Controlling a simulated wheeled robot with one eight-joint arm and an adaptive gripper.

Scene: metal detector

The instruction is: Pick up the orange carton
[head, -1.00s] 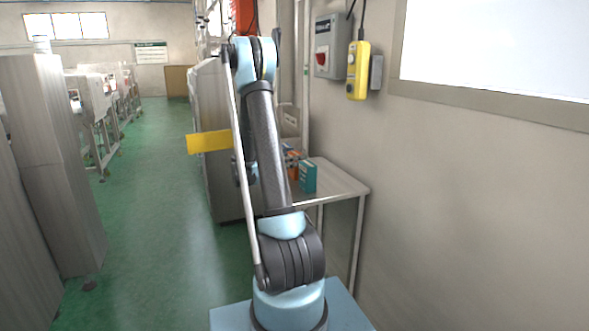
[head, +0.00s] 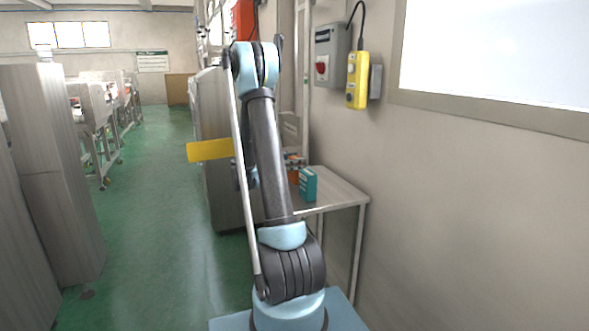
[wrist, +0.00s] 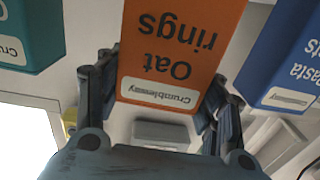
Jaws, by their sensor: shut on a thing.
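The orange carton (wrist: 182,35), marked "Oat rings", stands between the two dark fingers of my gripper (wrist: 162,80) in the wrist view. Its print appears upside down. My gripper is shut on it, one finger along each side. In the head view only a small part of the orange carton (head: 293,175) shows behind my arm, beside a teal carton (head: 308,184). My gripper is mostly hidden there by my arm. I cannot tell whether the carton is clear of its support.
The teal carton (wrist: 32,35) is close on the left in the wrist view, and a blue pasta carton (wrist: 285,55) on the right. The metal table (head: 345,190) has bare room at its right end, near the wall. A yellow panel (head: 209,150) shows left of my arm.

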